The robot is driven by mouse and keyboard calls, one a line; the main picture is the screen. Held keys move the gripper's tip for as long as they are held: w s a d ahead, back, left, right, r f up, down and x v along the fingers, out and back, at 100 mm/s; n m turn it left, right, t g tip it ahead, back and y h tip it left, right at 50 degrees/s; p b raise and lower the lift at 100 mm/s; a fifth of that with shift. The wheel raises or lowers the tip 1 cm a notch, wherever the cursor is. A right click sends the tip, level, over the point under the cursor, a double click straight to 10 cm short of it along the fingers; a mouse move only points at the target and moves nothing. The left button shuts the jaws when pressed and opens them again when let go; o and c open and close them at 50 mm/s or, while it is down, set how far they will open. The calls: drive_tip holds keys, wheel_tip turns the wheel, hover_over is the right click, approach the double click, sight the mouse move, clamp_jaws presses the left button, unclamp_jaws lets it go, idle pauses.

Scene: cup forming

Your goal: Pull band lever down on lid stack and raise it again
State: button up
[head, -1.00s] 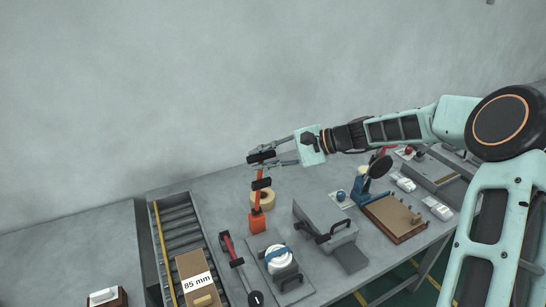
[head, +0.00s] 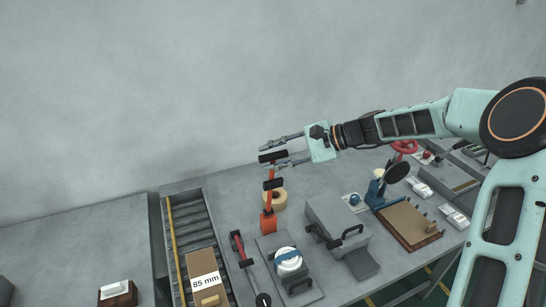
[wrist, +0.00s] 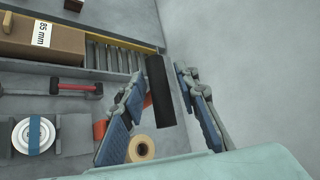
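The orange band lever (head: 269,197) stands nearly upright on its orange base, with a black crosswise handle (head: 272,157) at the top. My gripper (head: 276,154) is at that handle, its fingers above and below it in the head view. In the wrist view the black handle (wrist: 160,90) shows between the spread fingers (wrist: 160,110), with a visible gap to the right finger. Contact with the left finger cannot be told. The white lid stack (head: 289,257) with a blue band across it sits on a grey plate, in front of the lever base.
A tape roll (head: 280,200) stands behind the orange base. A grey press-like block (head: 335,226) is to the right. A roller conveyor (head: 192,219) with an 85 mm box (head: 205,277) is left.

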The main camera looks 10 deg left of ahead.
drive_tip(key=shift+w+d, duration=0.3)
drive_tip(key=shift+w, duration=0.15)
drive_tip(key=shift+d+r, duration=0.2)
drive_tip(key=shift+d, duration=0.3)
drive_tip(key=s+v, duration=0.1)
drive_tip(key=v, duration=0.9)
drive_tip(key=shift+r, duration=0.3)
drive_tip(key=shift+d+f, duration=0.1)
drive_tip(key=shift+f, duration=0.05)
